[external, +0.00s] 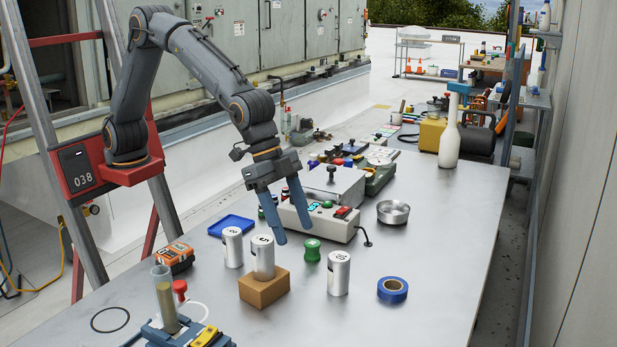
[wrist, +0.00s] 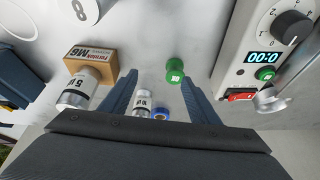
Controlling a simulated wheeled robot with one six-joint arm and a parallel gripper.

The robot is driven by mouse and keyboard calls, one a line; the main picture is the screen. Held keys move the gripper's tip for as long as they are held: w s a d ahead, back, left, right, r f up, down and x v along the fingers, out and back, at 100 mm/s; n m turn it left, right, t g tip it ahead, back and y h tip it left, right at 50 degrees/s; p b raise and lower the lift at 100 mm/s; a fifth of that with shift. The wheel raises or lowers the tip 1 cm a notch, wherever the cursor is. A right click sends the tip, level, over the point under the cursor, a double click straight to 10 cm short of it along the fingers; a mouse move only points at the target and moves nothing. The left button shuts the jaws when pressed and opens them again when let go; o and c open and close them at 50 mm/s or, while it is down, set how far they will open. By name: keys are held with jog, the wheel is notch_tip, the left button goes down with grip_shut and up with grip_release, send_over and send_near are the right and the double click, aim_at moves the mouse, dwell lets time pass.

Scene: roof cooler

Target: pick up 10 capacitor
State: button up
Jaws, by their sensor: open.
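The capacitor marked 10 (wrist: 144,101) is a silver can between my fingers in the wrist view, partly cut off by my gripper body. It appears to be the silver can (external: 338,273) standing on the table at the right in the external view. A can marked 5 (wrist: 77,91) stands on a brown block (wrist: 90,63); they also show in the external view as a can (external: 263,258) and block (external: 264,288). Another can (external: 232,247), marked 8 in the wrist view (wrist: 86,10), stands at left. My gripper (external: 295,236) is open and empty above the table, near the green spool (external: 312,250).
A blue tape roll (external: 392,289) lies right of the right-hand can. A grey instrument box (external: 325,218) with a display and red switch stands behind. A metal dish (external: 393,212) and blue tray (external: 232,225) are nearby.

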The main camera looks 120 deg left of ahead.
jog(key=t, duration=0.2)
send_near(347, 288)
jog(key=shift+h, duration=0.3)
jog(key=shift+a+p+x, duration=0.15)
jog(key=shift+p+x, duration=0.1)
jog(key=shift+x, duration=1.3)
jog(key=shift+a+p+x, duration=0.15)
jog(key=shift+p+x, duration=0.05)
jog(key=shift+x, duration=1.3)
jog(key=c, duration=1.2)
